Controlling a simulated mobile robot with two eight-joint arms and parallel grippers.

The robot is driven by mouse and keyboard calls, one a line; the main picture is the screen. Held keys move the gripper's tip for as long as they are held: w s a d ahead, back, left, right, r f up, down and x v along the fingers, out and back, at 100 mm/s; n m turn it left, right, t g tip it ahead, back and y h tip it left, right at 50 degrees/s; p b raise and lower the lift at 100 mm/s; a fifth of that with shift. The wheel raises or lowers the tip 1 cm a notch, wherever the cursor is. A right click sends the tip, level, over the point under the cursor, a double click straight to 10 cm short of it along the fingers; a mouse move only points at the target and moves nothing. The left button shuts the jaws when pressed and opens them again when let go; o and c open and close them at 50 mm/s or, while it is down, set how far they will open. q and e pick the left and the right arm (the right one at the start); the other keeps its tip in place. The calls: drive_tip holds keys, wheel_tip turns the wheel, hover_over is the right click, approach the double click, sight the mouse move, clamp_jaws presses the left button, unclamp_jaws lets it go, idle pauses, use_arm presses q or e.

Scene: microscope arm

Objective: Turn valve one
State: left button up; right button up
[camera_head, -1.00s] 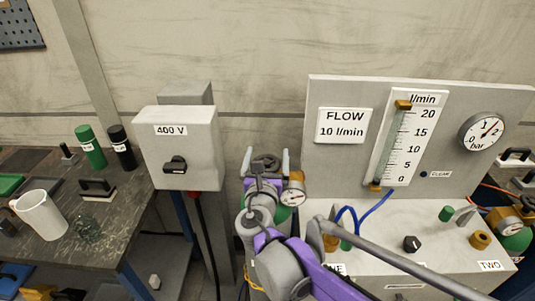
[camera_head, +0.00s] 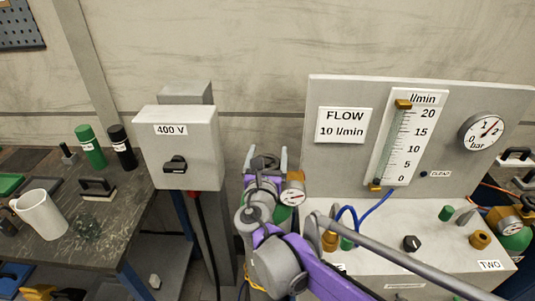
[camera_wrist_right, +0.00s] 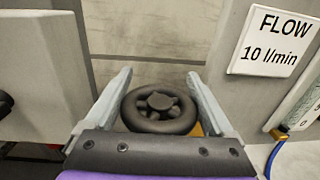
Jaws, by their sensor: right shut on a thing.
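The valve is a dark round handwheel (camera_head: 264,162), left of the flow panel in the head view. The wheel also shows from close by in the wrist view (camera_wrist_right: 158,110), with a raised hub and a bit of brass behind it. My right gripper (camera_head: 267,159) is shut on the wheel, with one pale finger on each side of the rim. Both fingers of the right gripper show in the wrist view (camera_wrist_right: 160,88). The wheel's lower part is hidden by the gripper. My left gripper is not in view.
A grey 400 V switch box (camera_head: 178,150) stands close left of the right gripper. A round gauge (camera_head: 292,197) sits just below the wheel. The flow panel (camera_head: 455,110) and its bench top (camera_head: 385,235) are at the right. A workbench (camera_head: 120,205) is at the left.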

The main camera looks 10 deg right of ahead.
sight(278, 159)
drive_tip(key=m+g+h, duration=0.2)
drive_tip(key=h, duration=0.1)
drive_tip(key=m+g+h, duration=0.1)
drive_tip(key=h, duration=0.1)
drive_tip(key=shift+s+d+m, duration=0.2)
drive_tip(key=shift+d+m, duration=0.1)
drive_tip(key=shift+m, duration=0.1)
drive_tip(key=m+g+h, duration=0.3)
drive_tip(key=g, duration=0.1)
drive_tip(key=shift+s+d+m+h, duration=0.3)
drive_tip(key=shift+s+d+h, duration=0.05)
drive_tip(key=shift+d+h, duration=0.05)
drive_tip(key=m+g+h, duration=0.1)
drive_tip(key=g, duration=0.1)
drive_tip(key=m+g+h+p, duration=0.1)
drive_tip(key=m+g, duration=0.1)
drive_tip(key=g, duration=0.1)
drive_tip(key=shift+s+d, duration=0.2)
drive_tip(key=shift+s, duration=0.2)
drive_tip(key=shift+s+d+m+g+h+p, duration=0.15)
drive_tip(key=shift+s+m+g+h, duration=0.1)
drive_tip(key=shift+m+g, duration=0.75)
drive_tip(key=shift+s+a+m+g+h+p, duration=0.2)
drive_tip(key=shift+m+g, duration=0.5)
drive_tip(key=shift+g, duration=1)
drive_tip(key=o, duration=1.1)
